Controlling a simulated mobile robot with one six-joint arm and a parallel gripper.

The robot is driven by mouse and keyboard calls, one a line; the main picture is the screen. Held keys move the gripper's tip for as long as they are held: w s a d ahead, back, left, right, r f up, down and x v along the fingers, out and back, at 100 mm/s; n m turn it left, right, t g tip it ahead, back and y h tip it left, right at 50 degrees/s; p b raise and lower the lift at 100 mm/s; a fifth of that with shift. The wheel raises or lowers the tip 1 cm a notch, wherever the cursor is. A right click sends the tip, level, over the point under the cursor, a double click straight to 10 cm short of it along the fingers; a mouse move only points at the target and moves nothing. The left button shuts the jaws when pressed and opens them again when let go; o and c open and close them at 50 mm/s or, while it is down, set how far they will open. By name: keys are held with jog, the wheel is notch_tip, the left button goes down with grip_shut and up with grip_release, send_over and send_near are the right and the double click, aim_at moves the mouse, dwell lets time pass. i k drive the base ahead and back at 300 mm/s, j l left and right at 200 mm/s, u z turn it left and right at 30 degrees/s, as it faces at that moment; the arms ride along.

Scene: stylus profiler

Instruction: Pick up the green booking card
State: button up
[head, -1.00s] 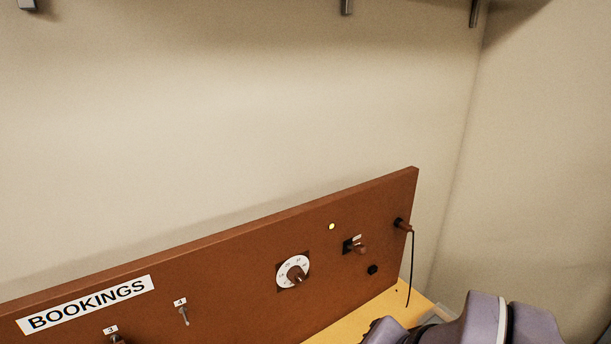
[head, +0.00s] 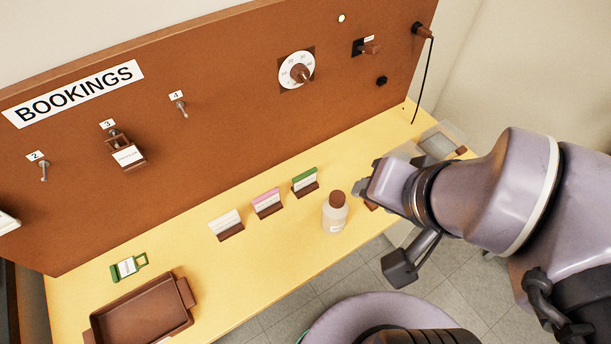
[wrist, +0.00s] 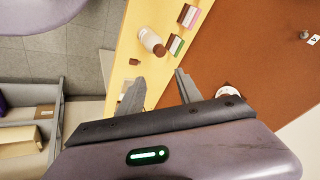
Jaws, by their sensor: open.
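The green booking card (head: 305,177) has a green top band. It stands in a small brown holder on the yellow table, at the right end of a row with a pink-banded card (head: 266,199) and a white card (head: 226,220). In the wrist view, the green card (wrist: 177,44) stands beyond the fingertips, beside the bottle. My gripper (wrist: 160,78) is open, with nothing between its fingers. In the head view, my gripper (head: 364,189) is to the right of the green card and apart from it; its fingers are partly hidden there.
A white bottle with a brown cap (head: 335,213) stands just in front of the green card. The brown BOOKINGS board (head: 220,110) rises behind the row. A green-framed tag (head: 128,267) and a brown tray (head: 145,312) lie at the left. The table between tag and cards is clear.

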aim_at(300, 181)
jog(key=i+l+u, duration=0.1)
jog(key=u, duration=0.3)
jog(key=l+u, duration=0.15)
jog(key=u, duration=0.3)
jog(key=l+u, duration=0.2)
jog(key=u, duration=0.2)
jog(key=i+l+u, duration=0.1)
jog(key=u, duration=0.3)
jog(key=k+l, duration=0.05)
jog(key=l, duration=0.05)
